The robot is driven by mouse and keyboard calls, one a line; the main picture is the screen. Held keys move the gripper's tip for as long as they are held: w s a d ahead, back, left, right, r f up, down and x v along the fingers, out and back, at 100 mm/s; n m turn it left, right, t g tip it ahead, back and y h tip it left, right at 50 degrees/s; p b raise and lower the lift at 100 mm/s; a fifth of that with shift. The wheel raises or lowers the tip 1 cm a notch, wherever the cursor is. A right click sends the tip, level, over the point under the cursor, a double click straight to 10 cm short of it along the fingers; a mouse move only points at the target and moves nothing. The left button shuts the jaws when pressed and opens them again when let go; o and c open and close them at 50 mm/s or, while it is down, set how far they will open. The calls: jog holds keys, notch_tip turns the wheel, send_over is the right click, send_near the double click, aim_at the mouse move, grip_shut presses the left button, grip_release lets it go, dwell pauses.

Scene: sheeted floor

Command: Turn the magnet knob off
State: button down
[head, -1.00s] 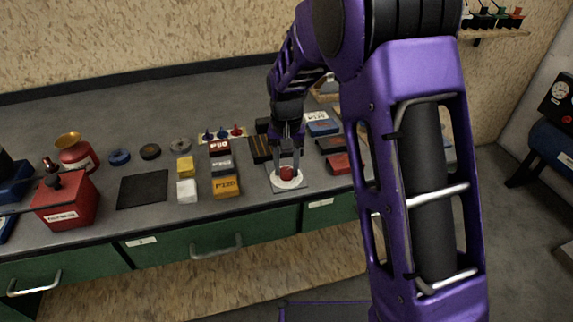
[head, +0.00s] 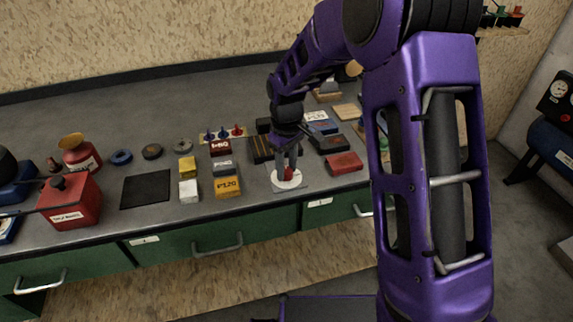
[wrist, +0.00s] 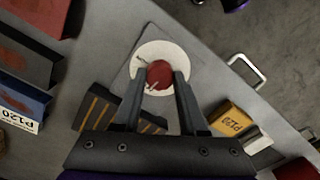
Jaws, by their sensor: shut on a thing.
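The magnet knob (head: 289,173) is a small red knob on a round white dial plate (head: 280,185), set on a grey square base at the bench's front edge. In the wrist view the red knob (wrist: 159,74) sits in the middle of the white disc (wrist: 147,49). My gripper (head: 287,167) reaches down from above in the head view. In the wrist view my gripper's fingers (wrist: 159,80) are shut on the red knob, one on each side. A pale mark shows on the knob, but I cannot read its setting.
Yellow P120 block (head: 228,187), red block (head: 343,163) and dark striped block (head: 263,149) stand close around the dial. A red box (head: 70,203) and black mat (head: 145,190) lie further left. Green drawers with handles (head: 217,248) are below the bench edge.

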aim_at(286, 170)
jog(key=shift+n, duration=0.8)
jog(key=shift+c, duration=2.2)
grip_release()
notch_tip(286, 170, up, 18)
jog(key=p, duration=0.2)
jog(key=shift+f, duration=0.25)
jog(key=shift+w, duration=0.1)
